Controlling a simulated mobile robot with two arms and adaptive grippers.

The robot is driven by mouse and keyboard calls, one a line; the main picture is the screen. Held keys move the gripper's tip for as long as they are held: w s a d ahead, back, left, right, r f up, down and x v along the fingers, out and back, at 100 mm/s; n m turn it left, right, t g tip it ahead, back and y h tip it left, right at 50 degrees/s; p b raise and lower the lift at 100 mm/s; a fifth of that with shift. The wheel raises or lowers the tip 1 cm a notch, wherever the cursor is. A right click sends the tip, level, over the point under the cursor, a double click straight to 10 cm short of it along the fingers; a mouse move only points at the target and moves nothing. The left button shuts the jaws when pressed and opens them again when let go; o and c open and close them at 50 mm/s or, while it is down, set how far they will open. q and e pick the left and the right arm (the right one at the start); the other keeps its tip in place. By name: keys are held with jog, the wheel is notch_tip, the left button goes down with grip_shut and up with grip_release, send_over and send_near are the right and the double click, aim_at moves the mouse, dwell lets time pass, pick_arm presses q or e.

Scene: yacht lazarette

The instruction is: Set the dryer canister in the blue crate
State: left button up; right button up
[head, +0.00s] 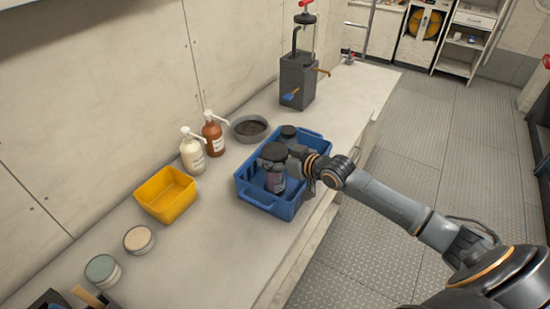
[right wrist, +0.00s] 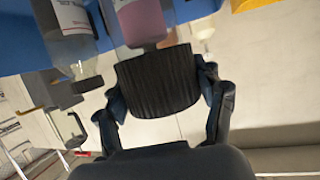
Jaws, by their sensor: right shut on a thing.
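The blue crate (head: 263,200) sits on the pale counter. My right gripper (head: 287,160) is shut on the black ribbed lid of the dryer canister (head: 275,181), which has a clear body with pinkish contents. The canister is upright within the crate's outline; I cannot tell whether it touches the crate floor. In the right wrist view the fingers (right wrist: 165,100) flank the canister's lid (right wrist: 158,82). A second dark-lidded container (head: 288,131) stands in the crate's far end; its labelled clear body also shows in the right wrist view (right wrist: 75,40). My left gripper is out of view.
A yellow bin (head: 166,195), a white pump bottle (head: 191,154), a brown pump bottle (head: 213,134) and a grey bowl (head: 250,128) stand along the wall side. Two round tins (head: 139,239) are nearer. A grey pump unit (head: 298,80) stands beyond the crate.

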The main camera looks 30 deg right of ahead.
jog(key=shift+f, duration=0.6)
jog(key=o, duration=1.7)
jog(key=shift+f, duration=0.2)
jog(key=shift+r, duration=0.2)
jog(key=shift+s+d, duration=0.2)
jog(key=shift+s, duration=0.2)
jog(key=shift+b+v, duration=0.75)
jog(key=shift+v, duration=4.9)
